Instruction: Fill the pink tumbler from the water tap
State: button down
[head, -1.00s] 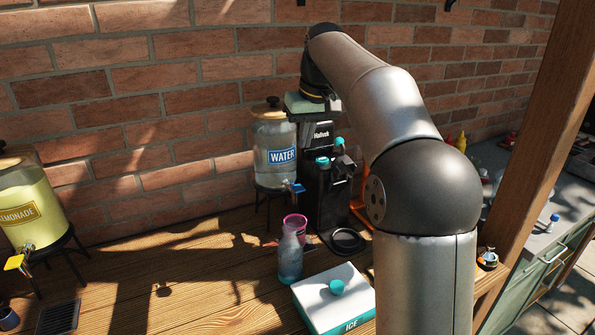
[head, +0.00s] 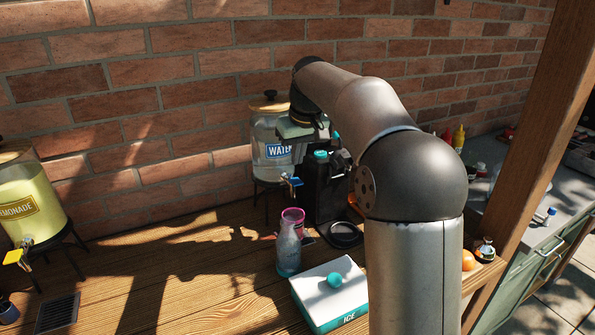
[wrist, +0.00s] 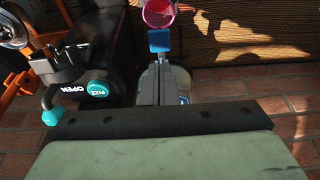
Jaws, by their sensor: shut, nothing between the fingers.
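The pink tumbler (head: 292,215) stands on the wooden table, partly hidden behind a blue-grey bottle; its open rim shows at the top of the wrist view (wrist: 158,13). The water dispenser (head: 270,163) stands behind it, its tap with a blue lever (head: 294,182) just above the tumbler. I cannot tell whether the tumbler is exactly under the spout. The lever (wrist: 160,40) also shows in the wrist view, just beyond my fingertips. My gripper (wrist: 160,68) is shut and empty, its fingers close to the lever; contact cannot be told. My wrist covers part of the dispenser in the head view.
The blue-grey bottle (head: 288,252) stands in front of the tumbler. A black machine (head: 328,190) with teal knobs is close on the right. A white ice box (head: 315,288) lies in front. The lemonade dispenser (head: 30,205) is at far left; the table between is clear.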

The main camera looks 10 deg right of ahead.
aim_at(299, 184)
jog(key=x, duration=0.2)
jog(key=s+x, duration=0.1)
jog(key=x, duration=0.2)
jog(key=shift+d+f, duration=0.1)
jog(key=f+b, duration=0.1)
jog(key=b, duration=0.2)
jog(key=shift+s+d+f+t, duration=0.1)
jog(key=shift+s+f+t, duration=0.15)
jog(key=shift+t, duration=0.15)
jog(key=b, duration=0.2)
jog(key=t+b, duration=0.1)
jog(key=b, duration=0.2)
jog(key=shift+s+f+t+y+b, duration=0.25)
jog(key=shift+f+t+y+b, duration=0.05)
jog(key=shift+f, duration=0.1)
jog(key=t+b, duration=0.1)
jog(key=b, duration=0.2)
jog(key=shift+s+d+f, duration=0.1)
jog(key=shift+s+f, duration=0.05)
jog(key=shift+r+p, duration=0.3)
jog(key=shift+p, duration=0.05)
